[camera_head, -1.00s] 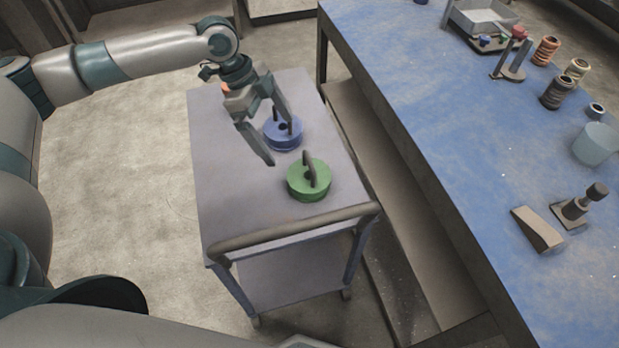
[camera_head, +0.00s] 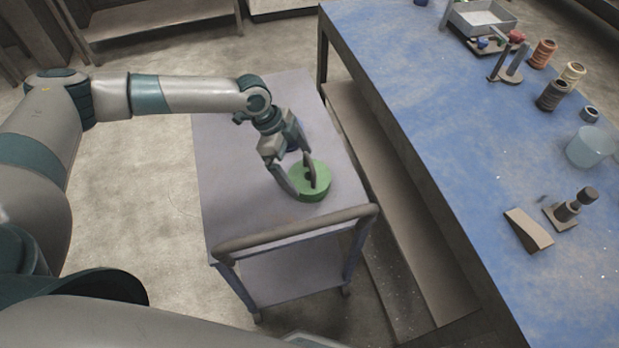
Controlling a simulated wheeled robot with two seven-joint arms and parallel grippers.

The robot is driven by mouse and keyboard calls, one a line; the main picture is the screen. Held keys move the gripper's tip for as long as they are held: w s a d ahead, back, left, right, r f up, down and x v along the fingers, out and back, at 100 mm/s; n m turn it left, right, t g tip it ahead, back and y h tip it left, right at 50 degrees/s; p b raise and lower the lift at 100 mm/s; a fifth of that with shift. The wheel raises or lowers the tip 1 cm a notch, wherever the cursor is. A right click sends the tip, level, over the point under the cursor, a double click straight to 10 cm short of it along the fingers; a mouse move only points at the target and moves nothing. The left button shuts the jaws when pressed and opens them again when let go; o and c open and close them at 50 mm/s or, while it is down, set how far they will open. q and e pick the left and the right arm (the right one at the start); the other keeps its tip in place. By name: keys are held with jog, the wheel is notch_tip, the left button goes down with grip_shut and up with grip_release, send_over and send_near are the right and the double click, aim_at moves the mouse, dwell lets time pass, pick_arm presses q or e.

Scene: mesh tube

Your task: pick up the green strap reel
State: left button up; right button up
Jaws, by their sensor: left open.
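The green strap reel (camera_head: 317,190) lies flat on the top of the grey cart (camera_head: 235,190), near the cart's handle end. An upright dark handle stands on it. My left gripper (camera_head: 301,190) is open and low over the reel. One finger is by the reel's left side and the other is close to the upright handle; I cannot tell whether either touches. My right gripper is not in view.
A blue-topped bench (camera_head: 430,100) stands right of the cart. It carries a grey tray (camera_head: 481,18), several spools such as an orange one (camera_head: 542,53), a clear container (camera_head: 590,147), a wedge block (camera_head: 528,230) and a dark tool (camera_head: 572,207). The cart's left side is clear.

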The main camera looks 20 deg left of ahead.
aim_at(308, 177)
pick_arm(q)
jog(key=shift+d, duration=0.15)
jog(key=shift+d+f+p, duration=0.2)
jog(key=shift+f+p, duration=0.05)
jog(key=shift+p, duration=0.1)
jog(key=x, duration=0.1)
jog(key=p+x, duration=0.1)
jog(key=x, duration=0.1)
jog(key=shift+w+d+r, duration=0.1)
jog(key=shift+d, duration=0.15)
jog(key=shift+d+f+p, duration=0.2)
jog(key=shift+f+p, duration=0.15)
jog(key=shift+f, duration=0.35)
jog(key=shift+c, duration=0.6)
jog(key=c, duration=1.4)
